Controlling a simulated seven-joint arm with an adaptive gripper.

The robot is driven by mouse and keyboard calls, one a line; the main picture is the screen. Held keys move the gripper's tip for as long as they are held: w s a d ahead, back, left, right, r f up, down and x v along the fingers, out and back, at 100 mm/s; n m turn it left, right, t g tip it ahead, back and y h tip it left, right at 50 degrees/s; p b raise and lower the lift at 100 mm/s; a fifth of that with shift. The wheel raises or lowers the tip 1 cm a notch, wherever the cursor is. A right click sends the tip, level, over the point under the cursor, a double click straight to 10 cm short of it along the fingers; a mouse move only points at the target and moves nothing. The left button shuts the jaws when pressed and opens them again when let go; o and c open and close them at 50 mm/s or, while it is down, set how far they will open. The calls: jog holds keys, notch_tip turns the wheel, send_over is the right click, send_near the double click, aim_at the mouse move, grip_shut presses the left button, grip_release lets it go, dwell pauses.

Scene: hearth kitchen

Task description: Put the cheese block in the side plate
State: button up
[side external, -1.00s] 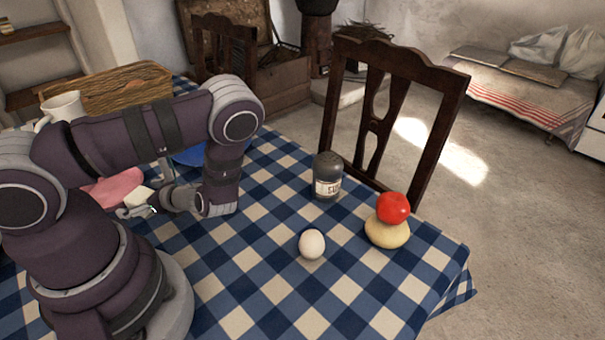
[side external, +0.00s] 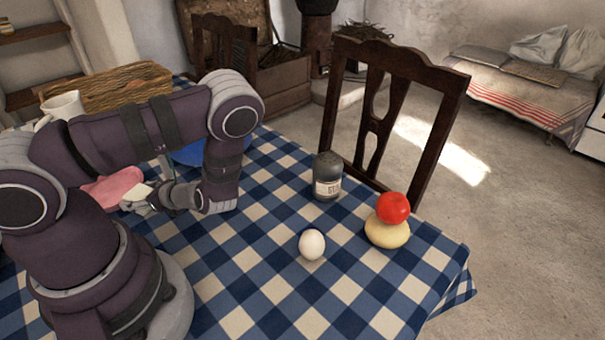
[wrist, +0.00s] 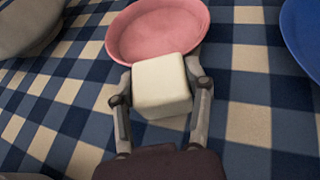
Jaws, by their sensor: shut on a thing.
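The cheese block (wrist: 161,86) is a pale cream cube between the two fingers of my gripper (wrist: 160,92) in the wrist view. My gripper is shut on it. In the side external view the cheese block (side external: 138,192) shows at the tip of my gripper (side external: 143,204), partly hidden. The pink side plate (wrist: 155,22) lies just beyond the cheese in the wrist view, and the block overlaps its near rim in the picture. The side plate (side external: 112,187) also shows behind my arm in the side external view. I cannot tell how high the cheese is above the cloth.
A blue plate (wrist: 304,35) lies right of the side plate. A wicker box (side external: 110,88) and white mug (side external: 62,106) stand behind my arm. A shaker (side external: 327,177), an egg (side external: 312,244) and a tomato (side external: 393,208) on a potato-like item (side external: 387,233) stand to the right.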

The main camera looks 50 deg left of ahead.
aim_at(139, 191)
notch_tip(139, 191, up, 8)
jog(key=shift+r, duration=0.25)
jog(key=shift+w+a+r, duration=0.1)
jog(key=shift+r, duration=0.2)
jog(key=w+f+m+t, duration=0.1)
jog(key=w+m+t, duration=0.2)
jog(key=w+a+m+t, duration=0.1)
jog(key=w+m+t, duration=0.2)
jog(key=w+f+m+t, duration=0.1)
jog(key=w+m+t, duration=0.1)
jog(key=w+t, duration=0.1)
jog(key=shift+a+f+m+t, duration=0.25)
jog(key=shift+f+m+t, duration=0.1)
jog(key=shift+m+t, duration=0.05)
jog(key=w+a, duration=0.3)
jog(key=w+a+f, duration=0.1)
jog(key=w+a, duration=0.6)
jog(key=a, duration=0.1)
jog(key=shift+w+a+f, duration=0.25)
jog(key=shift+w+f, duration=0.05)
jog(key=shift+w+a+f, duration=0.1)
jog(key=shift+w+f, duration=0.05)
jog(key=shift+f, duration=1.6)
jog(key=shift+f, duration=0.25)
jog(key=o, duration=1.2)
